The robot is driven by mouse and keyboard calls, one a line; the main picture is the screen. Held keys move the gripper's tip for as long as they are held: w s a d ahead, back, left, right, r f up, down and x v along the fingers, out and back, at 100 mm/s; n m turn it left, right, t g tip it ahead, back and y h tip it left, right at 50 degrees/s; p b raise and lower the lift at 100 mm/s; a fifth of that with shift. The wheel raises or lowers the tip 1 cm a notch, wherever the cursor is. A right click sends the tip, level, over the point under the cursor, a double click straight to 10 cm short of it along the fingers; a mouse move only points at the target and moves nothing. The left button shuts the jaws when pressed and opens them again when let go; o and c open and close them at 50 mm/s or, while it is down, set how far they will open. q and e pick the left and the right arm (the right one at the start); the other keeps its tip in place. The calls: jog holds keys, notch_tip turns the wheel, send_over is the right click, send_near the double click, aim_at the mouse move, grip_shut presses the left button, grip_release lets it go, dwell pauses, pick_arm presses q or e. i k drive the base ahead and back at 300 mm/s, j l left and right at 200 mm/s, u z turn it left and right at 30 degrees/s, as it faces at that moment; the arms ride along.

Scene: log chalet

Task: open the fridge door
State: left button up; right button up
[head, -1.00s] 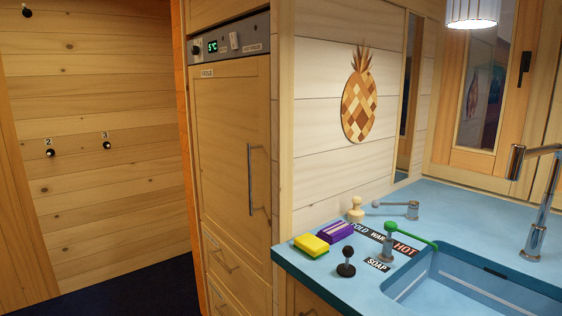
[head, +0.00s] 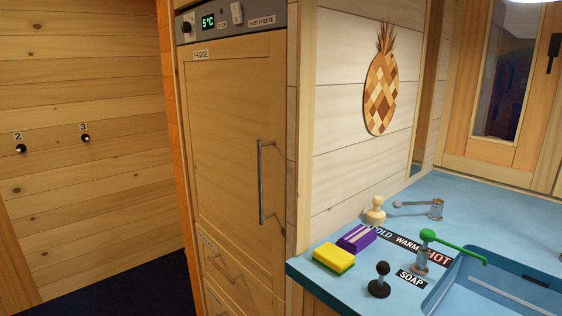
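The fridge door (head: 225,150) is a tall light-wood panel left of centre in the head view, labelled FRIDGE at its top left corner. It looks shut. Its vertical metal handle (head: 261,183) is on the right side of the door, close to the wall's edge. A control panel (head: 232,20) above the door shows 5°C. Neither of my grippers is in view.
A blue counter (head: 335,290) with a sink (head: 500,285) juts out at the right, its corner close to the fridge. Dark floor (head: 115,285) is clear at the left.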

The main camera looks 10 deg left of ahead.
aim_at(234, 90)
jog(key=i+j+z, duration=0.2)
jog(key=j, duration=0.15)
jog(key=i+j+z, duration=0.15)
jog(key=j, duration=0.25)
jog(key=i+j+z, duration=0.2)
jog(key=j, duration=0.15)
jog(key=k, duration=0.1)
